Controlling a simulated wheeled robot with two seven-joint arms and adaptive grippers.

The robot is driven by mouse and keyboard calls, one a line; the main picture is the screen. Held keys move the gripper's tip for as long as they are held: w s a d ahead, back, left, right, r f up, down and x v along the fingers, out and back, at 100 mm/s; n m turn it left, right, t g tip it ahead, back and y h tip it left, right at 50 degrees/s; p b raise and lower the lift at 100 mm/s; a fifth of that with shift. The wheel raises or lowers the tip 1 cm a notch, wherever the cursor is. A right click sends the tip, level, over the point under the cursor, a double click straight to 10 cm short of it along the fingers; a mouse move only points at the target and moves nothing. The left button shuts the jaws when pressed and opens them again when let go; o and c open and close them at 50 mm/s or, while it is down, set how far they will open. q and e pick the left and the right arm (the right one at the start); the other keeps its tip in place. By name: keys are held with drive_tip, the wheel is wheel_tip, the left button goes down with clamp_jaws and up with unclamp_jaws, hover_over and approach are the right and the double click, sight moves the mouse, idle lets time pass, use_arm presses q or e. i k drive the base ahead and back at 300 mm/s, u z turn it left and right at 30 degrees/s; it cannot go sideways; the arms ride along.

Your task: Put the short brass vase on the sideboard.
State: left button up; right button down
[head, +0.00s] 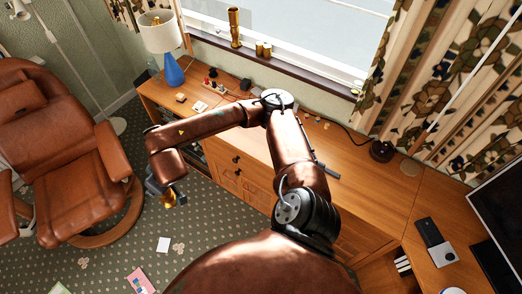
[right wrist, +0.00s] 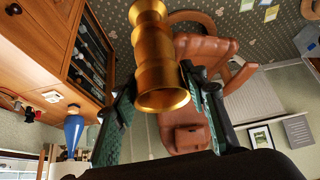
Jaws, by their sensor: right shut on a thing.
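My right gripper (head: 163,197) is shut on a brass vase (right wrist: 160,62) with a stepped, ringed body. Dark green fingers press on both sides of it in the right wrist view (right wrist: 158,105). In the head view a small part of the vase (head: 169,200) shows below the gripper, over the carpet in front of the sideboard. The wooden sideboard (head: 350,165) runs below the window, and my right arm crosses over it. My left gripper is not in view.
A blue lamp (head: 173,70) and several small items stand on the sideboard's left end. The sill holds a tall brass vase (head: 235,28) and small brass pieces (head: 263,49). A brown armchair (head: 70,160) stands left. Bare sideboard top shows right of my arm.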

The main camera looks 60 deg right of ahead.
sight(247, 130)
drive_tip(key=u, duration=0.05)
drive_tip(key=i, duration=1)
drive_tip(key=z, duration=0.75)
drive_tip(key=i, duration=0.75)
drive_tip(key=z, duration=1)
drive_tip(key=i, duration=0.25)
drive_tip(key=z, duration=0.4)
